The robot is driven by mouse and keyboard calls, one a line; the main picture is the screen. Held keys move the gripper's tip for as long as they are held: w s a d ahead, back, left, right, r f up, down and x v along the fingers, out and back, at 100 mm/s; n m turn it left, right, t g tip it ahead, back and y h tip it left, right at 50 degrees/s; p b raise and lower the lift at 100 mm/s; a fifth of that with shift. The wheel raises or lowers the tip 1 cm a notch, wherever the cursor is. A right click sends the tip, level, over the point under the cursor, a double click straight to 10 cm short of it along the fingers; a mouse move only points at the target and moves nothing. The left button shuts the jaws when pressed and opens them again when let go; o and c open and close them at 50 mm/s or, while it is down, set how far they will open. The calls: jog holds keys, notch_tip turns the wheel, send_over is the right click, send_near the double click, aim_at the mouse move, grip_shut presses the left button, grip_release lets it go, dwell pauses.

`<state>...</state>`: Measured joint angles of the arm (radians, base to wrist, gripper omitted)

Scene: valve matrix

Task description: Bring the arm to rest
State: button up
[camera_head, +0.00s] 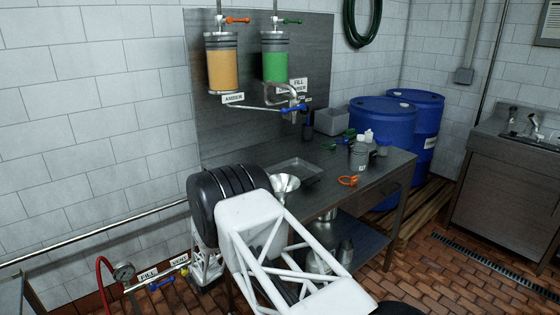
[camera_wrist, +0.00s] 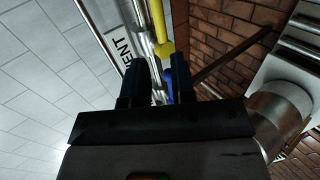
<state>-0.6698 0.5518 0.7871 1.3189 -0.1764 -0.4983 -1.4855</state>
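My gripper (camera_wrist: 158,68) shows in the wrist view with its two dark fingers apart. No object is clearly held between them. Beyond the fingers lies a metal pipe with a yellow valve handle (camera_wrist: 158,28) and a blue part (camera_wrist: 171,84) close to the right finger; I cannot tell if they touch. A VENT label (camera_wrist: 121,44) is left of the pipe. In the head view my arm reaches down in front of the bench, and its end is low at the left, near the pipe with the blue handle (camera_head: 161,283). The fingertips are not clear there.
The workbench (camera_head: 390,168) holds a funnel (camera_head: 284,184), an orange ring-like item (camera_head: 347,181) and cans. Amber (camera_head: 222,68) and green (camera_head: 275,62) tanks hang above. A gauge (camera_head: 123,273) and red hose (camera_head: 103,285) stand lower left. Blue drums (camera_head: 382,125) stand right.

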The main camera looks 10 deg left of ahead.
jog(key=w+d+r+m+h, duration=0.2)
jog(key=d+r+m, duration=0.2)
jog(key=d+r, duration=0.7)
jog(key=w+d+r+m+h, duration=0.1)
jog(key=d+r+m, duration=0.2)
jog(key=d+r, duration=0.75)
jog(key=s+d+r+m+h, duration=0.1)
jog(key=s+d+r+m, duration=0.15)
jog(key=d+r, duration=0.35)
jog(key=s+d+r+m+g+h, duration=0.1)
jog(key=s+d+r+m, duration=0.15)
jog(key=d+r, duration=0.35)
jog(key=s+d+r+m+h, duration=0.1)
jog(key=s+d+r+m, duration=0.15)
jog(key=d+r, duration=0.35)
jog(key=s+d+r+m+g+h, duration=0.1)
jog(key=s+d+r+m, duration=0.2)
jog(key=s+d+r, duration=0.45)
jog(key=s+d+r+m+g, duration=0.1)
jog(key=s+d+r+m, duration=0.25)
jog(key=s+d, duration=0.65)
jog(key=s+d+r+m+g, duration=0.1)
jog(key=s+d+m, duration=0.2)
jog(key=s, duration=1)
jog(key=s+d+r+m+g, duration=0.1)
jog(key=s+d+m, duration=0.2)
jog(key=s, duration=0.9)
jog(key=shift+s+d+h, duration=0.25)
jog(key=shift+s+h, duration=0.1)
jog(key=shift+h, duration=0.05)
